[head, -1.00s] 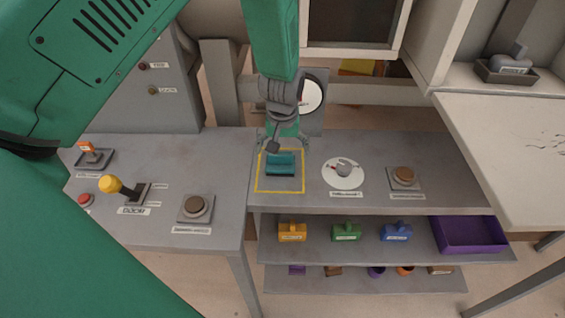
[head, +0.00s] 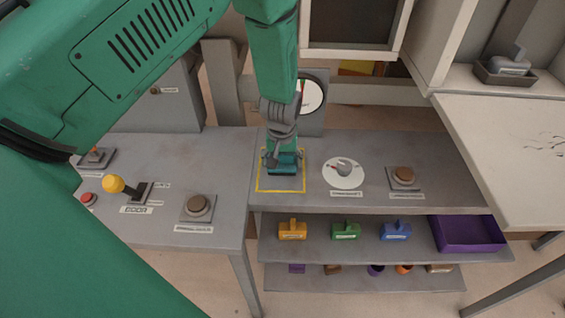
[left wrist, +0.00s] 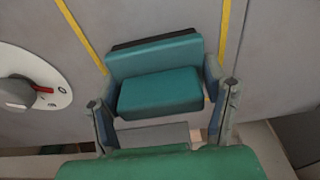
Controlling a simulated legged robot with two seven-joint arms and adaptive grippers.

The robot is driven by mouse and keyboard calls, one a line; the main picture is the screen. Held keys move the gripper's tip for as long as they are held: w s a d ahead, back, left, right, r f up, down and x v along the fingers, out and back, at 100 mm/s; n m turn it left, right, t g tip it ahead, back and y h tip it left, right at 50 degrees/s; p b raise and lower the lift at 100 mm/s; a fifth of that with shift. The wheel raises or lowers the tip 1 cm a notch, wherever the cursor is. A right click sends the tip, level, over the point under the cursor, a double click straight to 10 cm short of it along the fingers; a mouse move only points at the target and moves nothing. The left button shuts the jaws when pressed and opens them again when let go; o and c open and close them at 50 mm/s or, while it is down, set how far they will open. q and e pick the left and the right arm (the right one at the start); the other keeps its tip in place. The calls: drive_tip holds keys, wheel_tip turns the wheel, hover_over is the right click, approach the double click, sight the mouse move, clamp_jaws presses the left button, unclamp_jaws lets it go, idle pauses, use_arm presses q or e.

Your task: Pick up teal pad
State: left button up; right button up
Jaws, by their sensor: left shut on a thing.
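The teal pad (head: 284,168) sits inside a yellow square outline (head: 301,189) on the grey bench. My left gripper (head: 283,160) reaches down from above and is shut on the teal pad, with a finger on each side. In the left wrist view the teal pad (left wrist: 160,80) fills the space between the two fingers of my left gripper (left wrist: 163,92). A dark edge shows along the pad's far side. I cannot tell whether the pad is clear of the bench. My right gripper is not in view.
A white dial (head: 343,173) and a brown button (head: 403,175) stand right of the square. A yellow-knobbed lever (head: 115,184) and another button (head: 197,207) are on the left bench. Below, a shelf holds yellow, green and blue blocks and a purple tray (head: 468,250).

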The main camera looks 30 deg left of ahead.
use_arm(q)
wheel_tip(320, 180, up, 10)
drive_tip(key=shift+f+b, duration=0.1)
drive_tip(key=shift+b, duration=0.25)
drive_tip(key=shift+o, duration=1.1)
drive_tip(key=shift+a, duration=0.1)
drive_tip(key=shift+c, duration=0.2)
